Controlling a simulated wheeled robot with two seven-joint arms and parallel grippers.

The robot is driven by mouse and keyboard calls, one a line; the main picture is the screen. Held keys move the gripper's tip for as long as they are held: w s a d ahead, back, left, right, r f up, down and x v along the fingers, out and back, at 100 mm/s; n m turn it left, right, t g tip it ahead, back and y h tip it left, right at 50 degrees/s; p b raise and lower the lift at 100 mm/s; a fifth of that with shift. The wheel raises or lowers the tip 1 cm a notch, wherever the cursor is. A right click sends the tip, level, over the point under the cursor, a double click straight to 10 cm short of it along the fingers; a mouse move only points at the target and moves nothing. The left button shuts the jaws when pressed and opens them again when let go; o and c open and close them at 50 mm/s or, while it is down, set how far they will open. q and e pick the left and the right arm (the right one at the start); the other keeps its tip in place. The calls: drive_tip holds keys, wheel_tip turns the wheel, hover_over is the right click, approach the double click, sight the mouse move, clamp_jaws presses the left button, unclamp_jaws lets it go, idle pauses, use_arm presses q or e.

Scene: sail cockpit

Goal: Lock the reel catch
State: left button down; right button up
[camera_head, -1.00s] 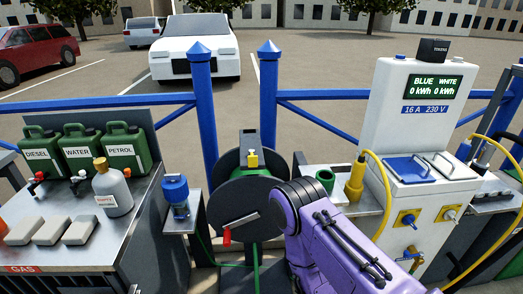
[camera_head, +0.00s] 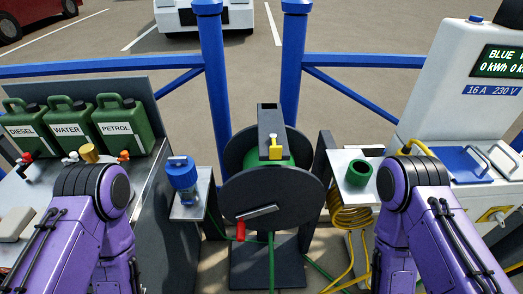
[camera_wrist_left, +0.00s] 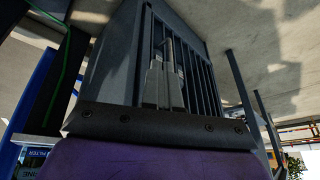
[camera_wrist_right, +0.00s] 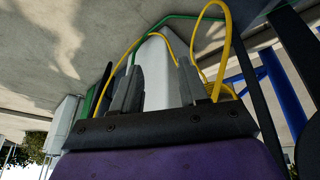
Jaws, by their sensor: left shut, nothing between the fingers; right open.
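The dark hose reel (camera_head: 270,198) stands in the middle of the head view, with a red crank handle (camera_head: 240,230) on its front disc. A small yellow catch (camera_head: 275,150) sits on the dark block at the top of the reel. In the left wrist view my left gripper (camera_wrist_left: 166,62) is shut and empty, in front of a grey slatted box. In the right wrist view my right gripper (camera_wrist_right: 156,75) is open, with yellow and green hoses behind its fingers. In the head view both purple arms show, but neither gripper does.
A blue pump-like object (camera_head: 182,178) stands on a small shelf left of the reel. A green cup (camera_head: 361,173) is on the right shelf, above a coiled yellow hose (camera_head: 350,212). Blue railing posts (camera_head: 214,80) rise behind. Green canisters (camera_head: 122,128) stand at left.

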drive_tip(key=shift+o, duration=1.2)
wheel_tip(320, 180, up, 5)
drive_tip(key=p, duration=0.4)
drive_tip(key=shift+d+f+p, duration=0.1)
drive_tip(key=shift+f+p, duration=0.1)
drive_tip(key=shift+p, duration=0.15)
use_arm(q)
drive_tip(key=w+d+r+n+t+h+p, duration=0.2)
drive_tip(key=w+d+r+n+t+h, duration=0.15)
drive_tip(key=w+d+r+h, duration=0.75)
drive_tip(key=w+d+r+t+h+p, duration=0.1)
drive_tip(key=w+r, duration=0.3)
drive_tip(key=r, duration=0.5)
drive_tip(key=w+d+r+m+t+h+p, duration=0.1)
drive_tip(key=w+d+r+t+h+p, duration=0.1)
drive_tip(key=r, duration=0.7)
drive_tip(key=w+d+r+t+h+p, duration=0.1)
drive_tip(key=w+d+r+t+h, duration=0.1)
drive_tip(key=w+d+r, duration=0.3)
wheel_tip(320, 180, up, 4)
drive_tip(key=shift+w+d+f+t, duration=0.1)
drive_tip(key=shift+w+d+t, duration=0.15)
drive_tip(key=shift+w+t, duration=0.25)
use_arm(e)
wheel_tip(320, 180, up, 6)
drive_tip(key=shift+r, duration=0.25)
use_arm(q)
drive_tip(key=shift+d, duration=0.1)
